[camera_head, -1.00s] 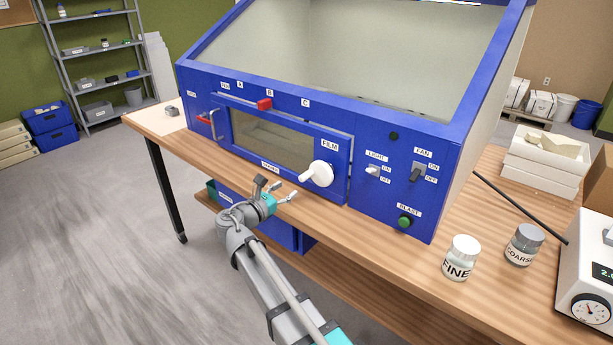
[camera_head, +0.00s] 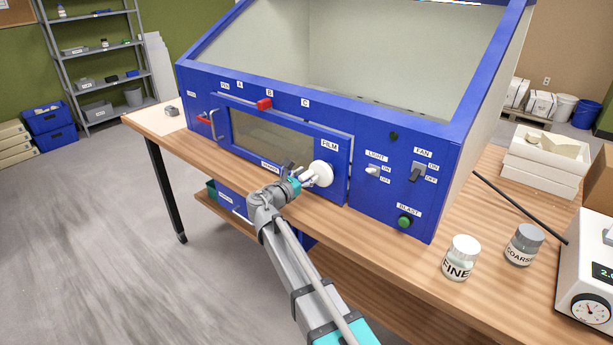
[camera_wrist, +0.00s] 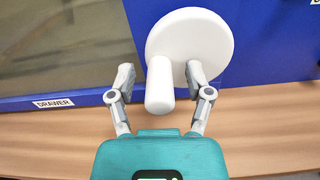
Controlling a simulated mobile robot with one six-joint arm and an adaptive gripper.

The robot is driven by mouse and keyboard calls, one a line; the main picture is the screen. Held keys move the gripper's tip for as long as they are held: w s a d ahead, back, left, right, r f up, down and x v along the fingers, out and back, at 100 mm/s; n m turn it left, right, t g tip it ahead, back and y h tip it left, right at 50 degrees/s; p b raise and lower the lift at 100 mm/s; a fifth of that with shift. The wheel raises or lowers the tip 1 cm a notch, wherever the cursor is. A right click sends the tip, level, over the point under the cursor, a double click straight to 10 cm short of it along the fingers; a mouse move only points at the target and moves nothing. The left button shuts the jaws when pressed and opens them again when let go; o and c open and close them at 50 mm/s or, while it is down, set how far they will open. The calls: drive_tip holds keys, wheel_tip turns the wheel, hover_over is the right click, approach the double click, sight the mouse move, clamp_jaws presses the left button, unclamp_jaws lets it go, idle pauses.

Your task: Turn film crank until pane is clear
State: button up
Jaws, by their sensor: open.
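The film crank is a white disc (camera_head: 322,174) with a peg handle, mounted on the blue cabinet front under the FILM label. In the wrist view the disc (camera_wrist: 190,45) fills the upper middle, and its peg handle (camera_wrist: 160,85) points toward me. My gripper (camera_wrist: 160,78) is open, with one finger on each side of the peg; I cannot tell whether either finger touches it. In the head view my gripper (camera_head: 298,172) is at the crank's left side and partly hides the peg. The pane (camera_head: 270,137) left of the crank looks brownish and dull.
A red knob (camera_head: 264,104) sits above the pane. LIGHT (camera_head: 373,170) and FAN (camera_head: 418,172) switches and a green BLAST button (camera_head: 405,221) are right of the crank. FINE (camera_head: 461,258) and COARSE (camera_head: 523,245) jars stand on the wooden bench (camera_head: 400,265).

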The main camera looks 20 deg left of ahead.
clamp_jaws()
drive_tip(key=shift+r+m, duration=0.1)
drive_tip(key=shift+m, duration=0.3)
